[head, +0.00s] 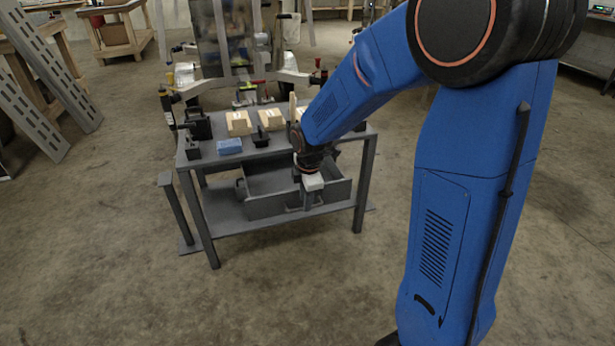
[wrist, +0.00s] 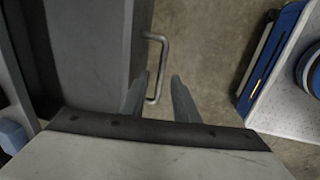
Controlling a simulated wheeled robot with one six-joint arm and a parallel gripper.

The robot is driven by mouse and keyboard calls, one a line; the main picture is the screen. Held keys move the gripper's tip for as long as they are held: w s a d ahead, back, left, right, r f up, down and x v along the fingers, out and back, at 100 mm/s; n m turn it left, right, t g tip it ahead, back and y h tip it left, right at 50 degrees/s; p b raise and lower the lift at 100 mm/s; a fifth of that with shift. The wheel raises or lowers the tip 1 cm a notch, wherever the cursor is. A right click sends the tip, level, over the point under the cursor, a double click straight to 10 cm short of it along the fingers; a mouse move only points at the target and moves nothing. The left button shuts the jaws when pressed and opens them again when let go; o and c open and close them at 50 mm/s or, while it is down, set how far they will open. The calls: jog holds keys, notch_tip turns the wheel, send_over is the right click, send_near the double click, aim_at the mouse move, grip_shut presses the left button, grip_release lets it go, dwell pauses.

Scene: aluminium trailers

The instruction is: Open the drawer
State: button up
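The grey drawer (head: 272,206) under the workbench stands pulled out towards me, and its inside shows from above. In the wrist view the drawer (wrist: 92,50) fills the left side, with its metal bar handle (wrist: 162,60) on the front face. My gripper (head: 308,203) is at the drawer front. In the wrist view my gripper (wrist: 161,76) has its two fingers apart, with the lower part of the handle's bar between them. I cannot tell whether either finger touches the bar.
The workbench (head: 222,165) carries wooden blocks (head: 238,122), a blue block (head: 229,146) and dark tools. A lower shelf (head: 230,222) lies under the drawer. A post (head: 176,212) stands at the bench's left. The concrete floor in front is clear.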

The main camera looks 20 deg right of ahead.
notch_tip(320, 180, up, 15)
jog(key=s, duration=0.3)
jog(key=shift+r, duration=0.2)
jog(key=s+d+m+t, duration=0.1)
jog(key=s+d+m, duration=0.2)
jog(key=s+m, duration=0.6)
jog(key=s+d+r+m+t, duration=0.1)
jog(key=s+d+m, duration=0.2)
jog(key=s+m, duration=0.6)
jog(key=s, duration=0.8)
jog(key=shift+s+d+r+t, duration=0.2)
jog(key=shift+s+d+t, duration=0.1)
jog(key=shift+s+d, duration=0.1)
